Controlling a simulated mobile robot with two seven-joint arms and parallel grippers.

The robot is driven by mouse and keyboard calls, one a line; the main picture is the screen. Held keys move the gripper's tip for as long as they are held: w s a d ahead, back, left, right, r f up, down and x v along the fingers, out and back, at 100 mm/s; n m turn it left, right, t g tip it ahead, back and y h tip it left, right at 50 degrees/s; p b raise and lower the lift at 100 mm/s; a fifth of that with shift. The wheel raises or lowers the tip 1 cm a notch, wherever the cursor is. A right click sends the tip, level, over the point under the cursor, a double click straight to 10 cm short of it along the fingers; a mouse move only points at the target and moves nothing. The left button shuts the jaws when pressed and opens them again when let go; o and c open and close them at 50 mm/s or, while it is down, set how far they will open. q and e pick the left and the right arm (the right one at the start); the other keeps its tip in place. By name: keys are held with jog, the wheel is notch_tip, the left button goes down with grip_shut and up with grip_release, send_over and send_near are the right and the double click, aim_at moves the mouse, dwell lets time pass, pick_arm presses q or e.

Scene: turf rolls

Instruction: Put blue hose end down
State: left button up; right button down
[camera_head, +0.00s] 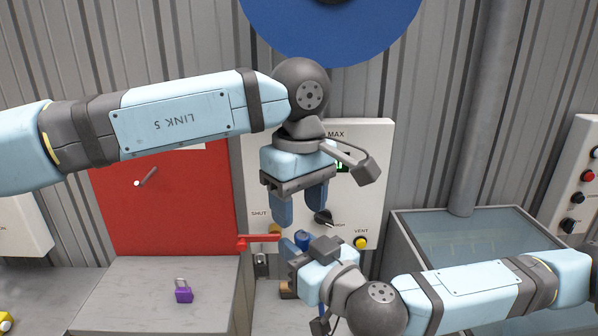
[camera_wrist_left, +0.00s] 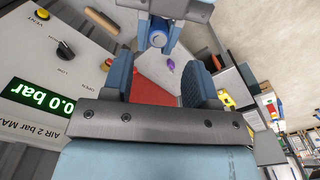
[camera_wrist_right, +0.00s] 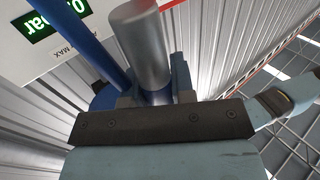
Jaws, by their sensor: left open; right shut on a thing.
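The blue hose end shows in the head view as a small blue piece (camera_head: 302,237) at my right gripper (camera_head: 297,250). In the right wrist view it has a silver metal cylinder (camera_wrist_right: 143,45) above a blue part, between the fingers of my right gripper (camera_wrist_right: 157,88). My right gripper is shut on it and holds it in front of the control panel. My left gripper (camera_head: 299,212) is open and empty, just above the right one. Its spread fingers (camera_wrist_left: 158,85) show in the left wrist view, with the hose end (camera_wrist_left: 158,36) beyond them.
The control panel (camera_head: 375,150) has knobs and a display reading 0.0 bar in the left wrist view. A red handle (camera_head: 262,238) sits at its lower left. A purple padlock (camera_head: 183,291) lies on a grey box (camera_head: 130,270). A water tank (camera_head: 400,225) stands right.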

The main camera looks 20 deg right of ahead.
aim_at(299, 234)
pick_arm(q)
jog(key=shift+f, duration=2.1)
grip_shut()
pick_arm(e)
jog(key=c, duration=0.9)
grip_release()
jog(key=shift+f, duration=0.1)
